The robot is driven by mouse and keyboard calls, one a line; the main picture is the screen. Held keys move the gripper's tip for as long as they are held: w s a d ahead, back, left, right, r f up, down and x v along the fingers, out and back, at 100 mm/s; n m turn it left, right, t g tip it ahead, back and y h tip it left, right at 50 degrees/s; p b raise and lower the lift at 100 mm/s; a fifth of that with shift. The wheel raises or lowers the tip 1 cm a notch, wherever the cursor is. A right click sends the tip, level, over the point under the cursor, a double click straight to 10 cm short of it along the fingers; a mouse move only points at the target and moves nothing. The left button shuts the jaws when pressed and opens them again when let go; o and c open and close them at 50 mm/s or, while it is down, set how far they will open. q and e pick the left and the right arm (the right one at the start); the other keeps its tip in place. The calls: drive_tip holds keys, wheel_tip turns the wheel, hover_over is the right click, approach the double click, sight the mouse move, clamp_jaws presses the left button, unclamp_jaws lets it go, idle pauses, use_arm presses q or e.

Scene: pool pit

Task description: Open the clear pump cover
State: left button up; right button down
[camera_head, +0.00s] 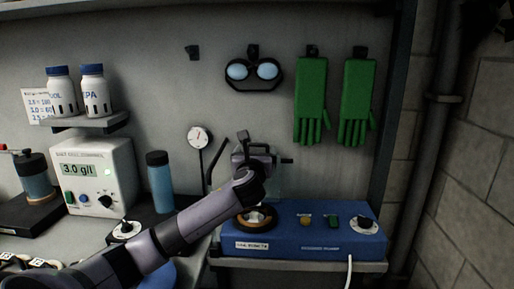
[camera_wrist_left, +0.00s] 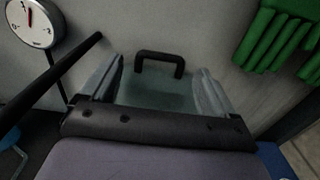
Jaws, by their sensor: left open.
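The blue pump unit (camera_head: 330,243) sits on a shelf at the lower right in the head view. The clear pump cover shows faintly above its left part, mostly hidden behind my left arm. In the left wrist view, the clear cover (camera_wrist_left: 155,92) is a greenish see-through pane with a black handle (camera_wrist_left: 160,56). My left gripper (camera_head: 262,158) is above the pump's left end. In the wrist view its open fingers (camera_wrist_left: 160,68) stand on either side of the handle, with nothing gripped. I cannot tell whether they touch the cover. My right gripper is out of view.
A dial gauge (camera_head: 200,137) and a dark bent bar are close left of my gripper. Green gloves (camera_head: 312,100) and goggles (camera_head: 253,71) hang on the wall behind. A blue bottle (camera_head: 160,182) and a control box (camera_head: 97,176) stand left.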

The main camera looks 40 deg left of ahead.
sight(257, 146)
use_arm(q)
drive_tip(key=shift+x, duration=1.9)
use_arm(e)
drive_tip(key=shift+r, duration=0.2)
use_arm(q)
drive_tip(key=shift+c, duration=0.4)
